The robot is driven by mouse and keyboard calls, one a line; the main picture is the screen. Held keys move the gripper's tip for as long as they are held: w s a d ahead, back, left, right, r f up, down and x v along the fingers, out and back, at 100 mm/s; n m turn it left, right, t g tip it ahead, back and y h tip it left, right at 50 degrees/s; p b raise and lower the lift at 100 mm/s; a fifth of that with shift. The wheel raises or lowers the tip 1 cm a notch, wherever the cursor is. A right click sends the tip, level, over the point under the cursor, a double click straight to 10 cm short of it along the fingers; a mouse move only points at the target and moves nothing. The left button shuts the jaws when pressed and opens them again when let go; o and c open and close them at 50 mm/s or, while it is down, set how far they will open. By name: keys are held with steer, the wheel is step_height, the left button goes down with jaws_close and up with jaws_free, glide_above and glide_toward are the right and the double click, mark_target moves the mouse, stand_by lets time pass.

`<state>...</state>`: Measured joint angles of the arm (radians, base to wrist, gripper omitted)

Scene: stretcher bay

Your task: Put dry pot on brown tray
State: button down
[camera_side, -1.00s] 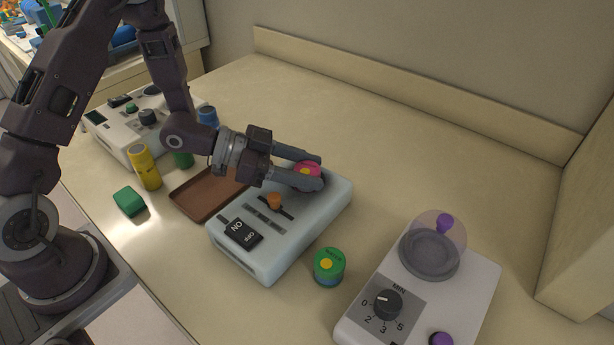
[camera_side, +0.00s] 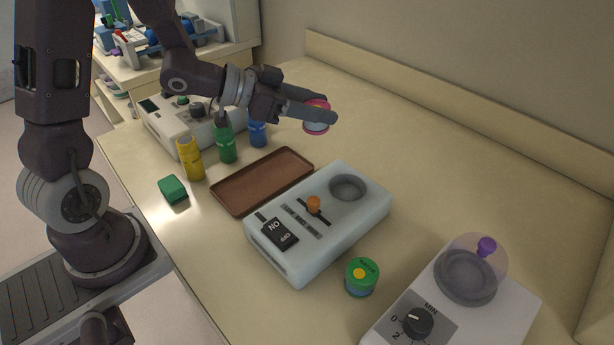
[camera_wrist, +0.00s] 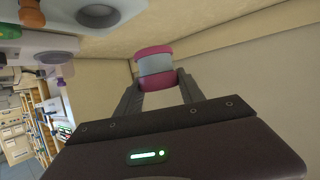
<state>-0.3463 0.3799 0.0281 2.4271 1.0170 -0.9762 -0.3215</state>
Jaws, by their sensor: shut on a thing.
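A small pot (camera_side: 316,127) with pink ends and a grey-blue middle is held between the fingers of my gripper (camera_side: 322,110), up in the air. It also shows in the wrist view (camera_wrist: 155,65), gripped across its body. I cannot read a label on it. The brown tray (camera_side: 262,181) lies flat on the table, empty, below and left of the held pot. The pot is apart from the tray.
Right of the tray stands a pale device (camera_side: 318,225) with a round empty recess. A green-lidded pot (camera_side: 362,277) stands near it.

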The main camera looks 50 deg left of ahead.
steer(key=w+a+f+n+y, duration=0.1)
steer(key=w+a+f, duration=0.3)
steer(key=w+a, duration=0.15)
steer(key=shift+t, duration=0.4)
steer(key=f, duration=0.3)
steer(key=w+f, duration=0.1)
steer(key=f, duration=0.3)
steer(key=w+f, duration=0.1)
steer(key=f, duration=0.2)
steer(key=shift+d+f, duration=0.25)
steer(key=shift+d, duration=0.15)
steer(key=shift+f, duration=0.15)
steer(key=c, duration=0.7)
jaws_free()
